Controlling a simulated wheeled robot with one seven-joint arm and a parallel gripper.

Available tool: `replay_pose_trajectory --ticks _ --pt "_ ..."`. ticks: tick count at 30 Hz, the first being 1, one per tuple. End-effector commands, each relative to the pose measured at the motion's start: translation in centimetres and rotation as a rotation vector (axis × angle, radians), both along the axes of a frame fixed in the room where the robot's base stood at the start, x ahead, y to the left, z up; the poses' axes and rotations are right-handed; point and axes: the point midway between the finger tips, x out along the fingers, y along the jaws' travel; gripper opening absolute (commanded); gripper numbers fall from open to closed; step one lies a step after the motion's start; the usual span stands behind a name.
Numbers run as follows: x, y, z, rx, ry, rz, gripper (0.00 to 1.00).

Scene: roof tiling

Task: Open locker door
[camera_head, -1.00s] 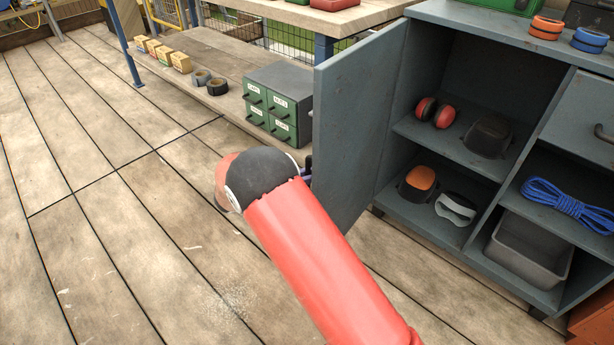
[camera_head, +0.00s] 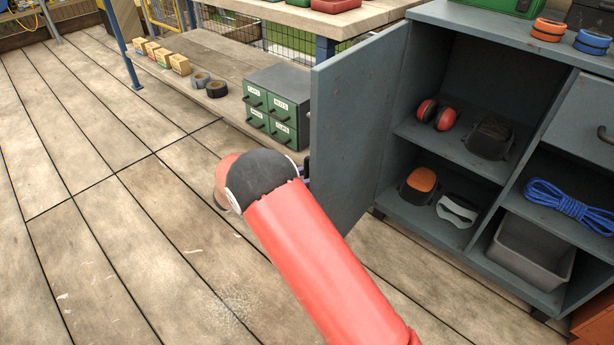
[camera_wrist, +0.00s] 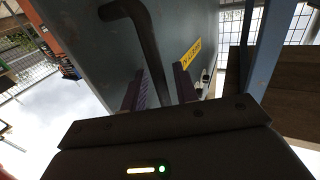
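The grey-blue locker door (camera_head: 352,125) stands swung wide open at the left of the locker (camera_head: 435,165), whose shelves are exposed. In the wrist view the door's outer face (camera_wrist: 90,60) fills the middle, with a dark bent bar handle (camera_wrist: 148,40) and a yellow label (camera_wrist: 190,53). My gripper (camera_wrist: 162,72) has its two fingers on either side of the handle bar, apart, with slim gaps showing beside the bar. In the head view my red arm hides most of the gripper at the door's outer side.
The locker holds red earmuffs (camera_head: 436,115), an orange-topped item (camera_head: 421,181), blue rope (camera_head: 566,203) and a grey bin (camera_head: 530,248). A green drawer unit (camera_head: 270,115) stands behind the door on a low wooden shelf (camera_head: 215,55). The plank floor (camera_head: 120,220) at left is clear.

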Motion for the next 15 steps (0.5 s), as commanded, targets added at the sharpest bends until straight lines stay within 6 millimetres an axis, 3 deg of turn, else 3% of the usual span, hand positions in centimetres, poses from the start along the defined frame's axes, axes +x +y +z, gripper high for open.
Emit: replay_pose_trajectory --ticks 5,15 --pt "-0.4 1.5 -0.1 0.001 0.000 0.003 0.30" --pt "-2.1 6.5 -0.1 0.001 0.000 0.001 0.30"
